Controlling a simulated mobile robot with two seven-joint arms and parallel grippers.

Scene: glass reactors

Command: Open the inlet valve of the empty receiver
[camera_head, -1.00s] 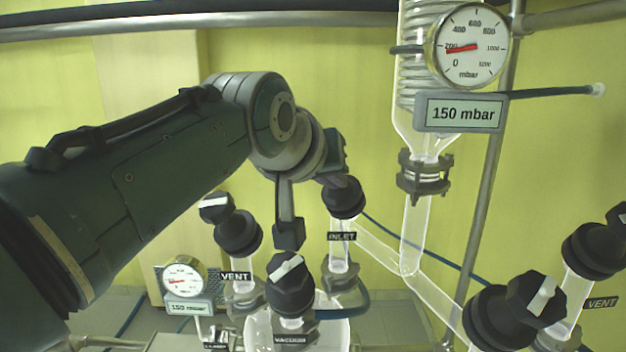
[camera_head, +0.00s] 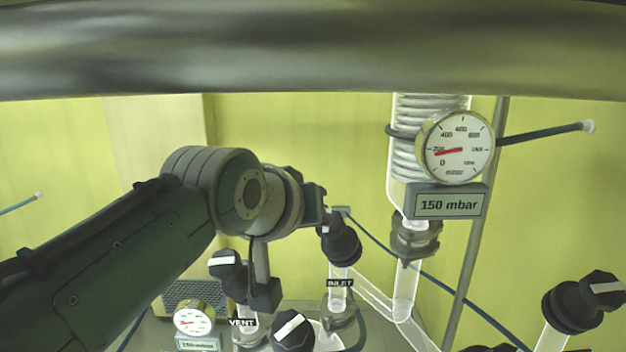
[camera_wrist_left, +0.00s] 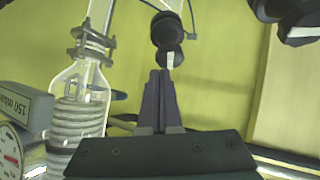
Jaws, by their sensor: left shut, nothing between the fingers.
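The black inlet valve (camera_head: 341,245) stands behind its INLET label (camera_head: 340,283) on a glass neck of the left vessel. Its knob, with a white stripe, also shows in the left wrist view (camera_wrist_left: 169,57). My left gripper (camera_wrist_left: 159,72) is shut and empty, with its fingertips at or just short of the knob; I cannot tell whether they touch. In the head view the wrist largely hides the fingers. The receiver's VENT valve (camera_head: 228,268) and another black valve (camera_head: 293,331) stand nearby. The vessel's contents are out of view. My right gripper is out of view.
A glass condenser (camera_head: 404,150) with a dial gauge (camera_head: 455,148) and a 150 mbar display (camera_head: 449,202) stands right of the inlet valve. A thick metal bar (camera_head: 310,45) crosses the top. Another black valve (camera_head: 583,302) stands at the right. A smaller gauge (camera_head: 193,318) is low left.

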